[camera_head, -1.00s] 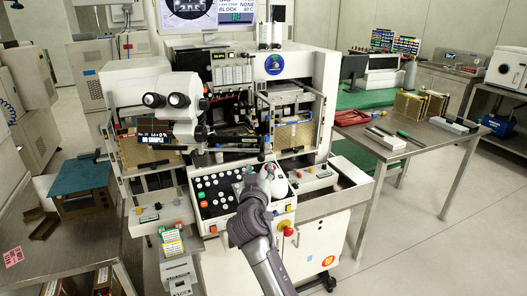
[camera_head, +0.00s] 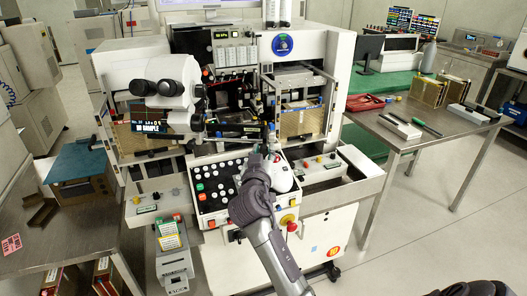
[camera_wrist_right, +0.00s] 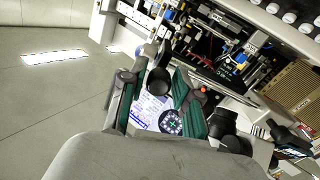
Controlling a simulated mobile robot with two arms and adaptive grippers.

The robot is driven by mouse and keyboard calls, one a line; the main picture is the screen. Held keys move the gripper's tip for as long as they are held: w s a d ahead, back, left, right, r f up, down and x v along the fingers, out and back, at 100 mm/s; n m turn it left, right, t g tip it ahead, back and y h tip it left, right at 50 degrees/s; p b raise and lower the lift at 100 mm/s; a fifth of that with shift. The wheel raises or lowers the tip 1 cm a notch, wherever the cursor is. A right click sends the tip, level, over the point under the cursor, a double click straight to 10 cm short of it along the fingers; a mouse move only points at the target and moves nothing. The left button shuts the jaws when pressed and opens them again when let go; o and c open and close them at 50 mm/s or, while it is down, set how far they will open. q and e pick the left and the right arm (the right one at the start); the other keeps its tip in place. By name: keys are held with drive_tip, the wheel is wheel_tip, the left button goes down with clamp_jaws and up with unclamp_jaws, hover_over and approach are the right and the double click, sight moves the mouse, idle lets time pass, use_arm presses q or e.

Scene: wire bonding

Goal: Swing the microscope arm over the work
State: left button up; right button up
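The white microscope (camera_head: 150,68) with two black eyepieces stands at the upper left of the bonding machine, to the left of its open work area. My right gripper (camera_head: 268,161) is in front of the machine, over the right part of the button panel, right of the microscope and apart from it. I see nothing held. The work itself is hidden or too small to make out. My left gripper is out of view.
The button panel (camera_head: 215,186) and a white rounded control (camera_head: 283,178) lie below and beside my right gripper. A small screen reading "NO SAMPLE" (camera_head: 152,127) hangs below the eyepieces. A gold magazine (camera_head: 298,122) is at the right. Metal tables (camera_head: 440,145) flank the machine.

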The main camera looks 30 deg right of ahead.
clamp_jaws()
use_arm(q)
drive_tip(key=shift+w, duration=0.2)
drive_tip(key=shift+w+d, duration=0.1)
use_arm(e)
drive_tip(key=shift+w+d+r+p, duration=0.15)
drive_tip(key=shift+d+p, duration=0.25)
drive_tip(key=shift+d, duration=0.1)
use_arm(q)
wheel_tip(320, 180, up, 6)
drive_tip(key=p, duration=0.5)
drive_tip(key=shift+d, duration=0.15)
use_arm(e)
drive_tip(key=w+d+n+t+y, duration=0.3)
drive_tip(key=w+d+n+y, duration=0.2)
drive_tip(key=d+y, duration=0.2)
drive_tip(key=shift+w+d+t, duration=0.35)
drive_tip(key=shift+d+t, duration=0.05)
drive_tip(key=shift+d, duration=0.5)
drive_tip(key=shift+r, duration=0.15)
